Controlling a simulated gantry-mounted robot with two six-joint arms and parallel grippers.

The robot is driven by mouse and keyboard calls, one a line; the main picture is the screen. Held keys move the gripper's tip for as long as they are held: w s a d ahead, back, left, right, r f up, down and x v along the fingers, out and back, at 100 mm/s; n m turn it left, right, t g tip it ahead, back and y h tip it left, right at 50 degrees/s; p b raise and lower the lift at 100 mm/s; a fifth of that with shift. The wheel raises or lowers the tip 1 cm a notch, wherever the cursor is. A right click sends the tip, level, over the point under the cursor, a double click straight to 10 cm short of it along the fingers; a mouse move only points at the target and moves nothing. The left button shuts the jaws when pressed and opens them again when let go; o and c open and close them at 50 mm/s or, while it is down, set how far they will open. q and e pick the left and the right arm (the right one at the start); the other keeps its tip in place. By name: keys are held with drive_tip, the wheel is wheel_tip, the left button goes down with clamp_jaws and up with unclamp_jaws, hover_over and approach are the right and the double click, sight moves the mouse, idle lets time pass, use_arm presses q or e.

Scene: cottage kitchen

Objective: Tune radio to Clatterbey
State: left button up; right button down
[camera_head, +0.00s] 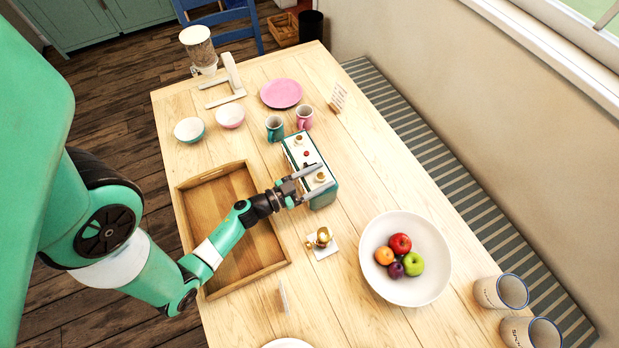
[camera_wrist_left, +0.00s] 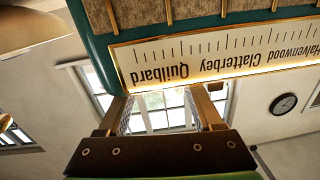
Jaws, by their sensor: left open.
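The radio (camera_head: 294,153) stands on the wooden table, a green box with a cream face that carries brass knobs and a small red spot. My left gripper (camera_head: 323,178) is open over its near end, with its fingers on either side of a brass knob (camera_head: 320,177). Whether they touch the knob cannot be told. In the left wrist view the dial strip (camera_wrist_left: 215,50) appears upside down and reads Quilbard, Clatterbey and Halvenwood. I cannot make out a needle on it. The open fingers (camera_wrist_left: 162,108) show below the strip. My right gripper is not in view.
A wooden tray (camera_head: 184,210) lies left of the radio, under my left arm. A brass object on a white base (camera_head: 325,252) and a fruit bowl (camera_head: 374,238) stand nearer. Teal (camera_head: 274,130) and pink (camera_head: 304,118) mugs stand just behind the radio.

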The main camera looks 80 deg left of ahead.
use_arm(q)
drive_tip(key=p+v, duration=0.2)
drive_tip(key=v, duration=0.9)
drive_tip(key=shift+d, duration=0.15)
